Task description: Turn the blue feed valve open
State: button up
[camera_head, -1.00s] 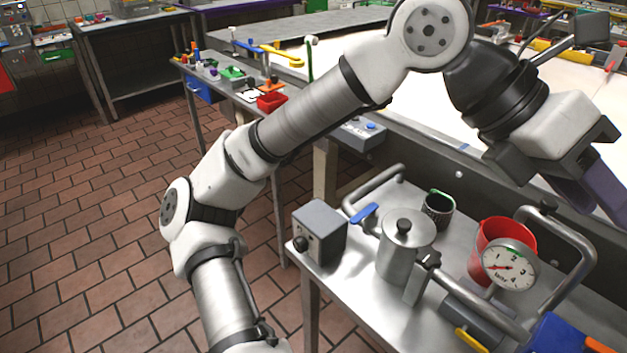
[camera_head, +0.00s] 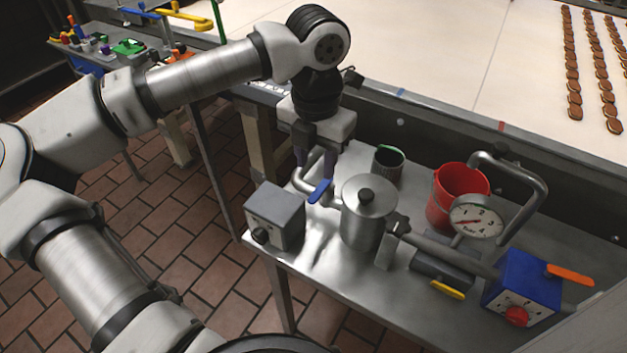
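The blue feed valve handle (camera_head: 319,191) is a short blue lever on the bent metal pipe (camera_head: 302,180), left of the steel pot (camera_head: 368,218). It lies slanted, its lower-left end toward the grey box. My gripper (camera_head: 316,166) points down just behind and above the blue handle, over the pipe. Its two dark fingers are spread apart with the bent pipe showing between or in front of them. The fingers look clear of the blue handle. Whether they touch the pipe I cannot tell.
A grey box with a black knob (camera_head: 275,215) stands left of the pot. A dark green-rimmed cup (camera_head: 388,166), red bucket (camera_head: 455,190), round gauge (camera_head: 476,221), yellow lever (camera_head: 447,290) and blue box with orange lever (camera_head: 522,285) crowd the right. A conveyor with biscuits runs behind.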

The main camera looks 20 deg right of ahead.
aim_at(315, 195)
notch_tip(315, 195, down, 7)
jog(key=shift+f+p, duration=0.1)
jog(key=shift+p, duration=0.45)
grip_shut()
